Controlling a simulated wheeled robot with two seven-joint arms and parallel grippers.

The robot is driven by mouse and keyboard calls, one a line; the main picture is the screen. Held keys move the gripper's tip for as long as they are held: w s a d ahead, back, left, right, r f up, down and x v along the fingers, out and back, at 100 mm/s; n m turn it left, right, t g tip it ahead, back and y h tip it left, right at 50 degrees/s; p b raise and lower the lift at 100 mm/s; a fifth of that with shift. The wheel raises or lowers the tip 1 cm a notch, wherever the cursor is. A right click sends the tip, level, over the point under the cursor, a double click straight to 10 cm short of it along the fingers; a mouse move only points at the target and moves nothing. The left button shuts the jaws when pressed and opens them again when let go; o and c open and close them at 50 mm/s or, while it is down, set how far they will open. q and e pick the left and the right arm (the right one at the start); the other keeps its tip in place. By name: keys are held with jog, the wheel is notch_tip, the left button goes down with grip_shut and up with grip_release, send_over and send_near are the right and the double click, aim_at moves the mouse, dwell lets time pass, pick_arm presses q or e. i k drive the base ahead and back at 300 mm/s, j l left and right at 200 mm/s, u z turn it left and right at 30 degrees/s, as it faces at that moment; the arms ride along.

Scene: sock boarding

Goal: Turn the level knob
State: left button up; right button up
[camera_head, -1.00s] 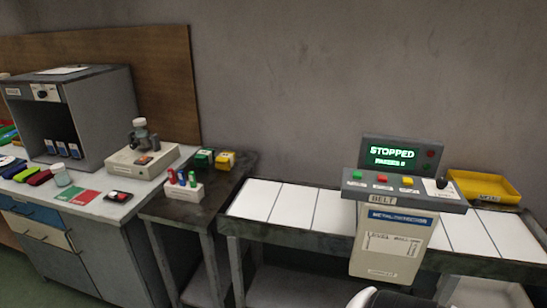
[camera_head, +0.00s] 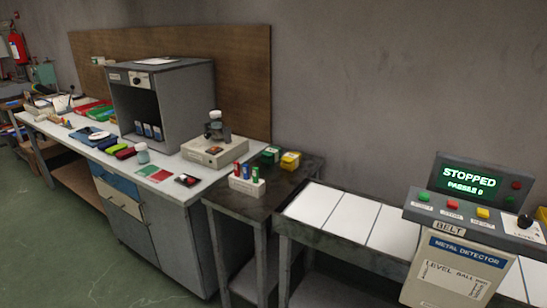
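The level knob (camera_head: 525,221) is a small black knob on a white plate at the right end of the grey metal detector panel (camera_head: 420,212), near the right edge of the head view. The panel also carries green, red and yellow buttons. The display (camera_head: 470,183) above it reads STOPPED, with a smaller line below that looks like PASSES 0. Neither of my grippers is in view, and nothing touches the knob.
A conveyor with white plates (camera_head: 335,212) runs under the detector. Left of it stand a dark side table (camera_head: 232,203) with small boxes and a long bench (camera_head: 174,190) with a grey cabinet (camera_head: 190,95). Green floor (camera_head: 60,240) is free at the lower left.

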aim_at(524, 221)
jog(key=z, duration=1.25)
